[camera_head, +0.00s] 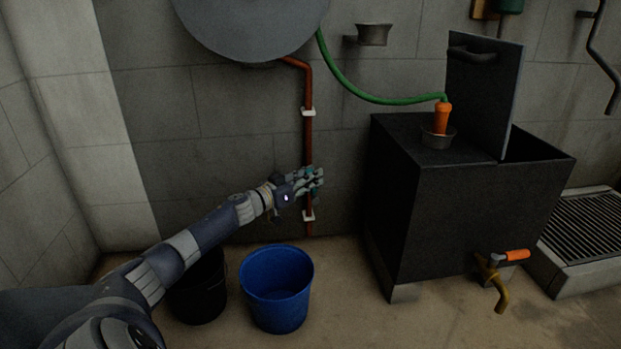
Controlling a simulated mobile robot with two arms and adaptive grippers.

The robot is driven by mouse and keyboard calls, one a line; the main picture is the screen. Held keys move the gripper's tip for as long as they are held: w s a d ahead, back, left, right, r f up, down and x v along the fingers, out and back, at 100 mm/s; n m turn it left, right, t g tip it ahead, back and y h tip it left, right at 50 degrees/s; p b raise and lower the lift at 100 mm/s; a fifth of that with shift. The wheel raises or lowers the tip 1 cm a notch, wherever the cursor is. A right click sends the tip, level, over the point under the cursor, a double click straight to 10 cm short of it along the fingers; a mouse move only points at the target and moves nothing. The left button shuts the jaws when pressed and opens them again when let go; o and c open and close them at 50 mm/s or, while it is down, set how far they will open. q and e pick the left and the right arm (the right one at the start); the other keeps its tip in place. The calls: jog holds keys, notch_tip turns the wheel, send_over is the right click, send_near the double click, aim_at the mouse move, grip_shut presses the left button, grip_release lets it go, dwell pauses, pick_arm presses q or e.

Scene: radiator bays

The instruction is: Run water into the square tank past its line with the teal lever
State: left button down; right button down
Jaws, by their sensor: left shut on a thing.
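The square tank (460,215) is a black box at the right, its lid (484,95) standing upright and its opening at the right of the top. Its inside, water level and line are hidden. A red-brown pipe (309,140) runs down the wall from a round grey vessel (250,22). My left gripper (312,182) is shut on the teal lever (312,171) at this pipe; the fingers hide most of it. A green hose (365,92) ends in an orange nozzle (442,117), which sits in a small cup (437,138) on the tank's top. My right gripper is out of view.
A blue bucket (277,290) and a black bucket (200,290) stand on the floor below my left arm. A brass tap with an orange handle (515,256) juts from the tank's front. A grated drain (585,232) lies at the right.

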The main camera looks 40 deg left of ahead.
pick_arm(q)
jog(key=shift+f, duration=0.1)
jog(key=shift+s+a+f+n+t+y+b, duration=0.3)
jog(key=shift+s+a+n+t+b, duration=0.25)
jog(key=shift+n+t+b, duration=0.4)
jog(key=shift+s+a+f+n+t+y+b, duration=0.25)
jog(key=shift+s+a+f+n+t+b, duration=0.3)
jog(key=shift+n+t+b, duration=0.4)
jog(key=shift+s+a+f+n+t+y+b, duration=0.25)
jog(key=shift+s+a+n+t+b, duration=0.1)
jog(key=shift+s+n+t+b, duration=0.45)
jog(key=shift+w, duration=0.15)
jog(key=c, duration=1.4)
grip_release()
notch_tip(320, 180, up, 10)
jog(key=shift+r, duration=0.1)
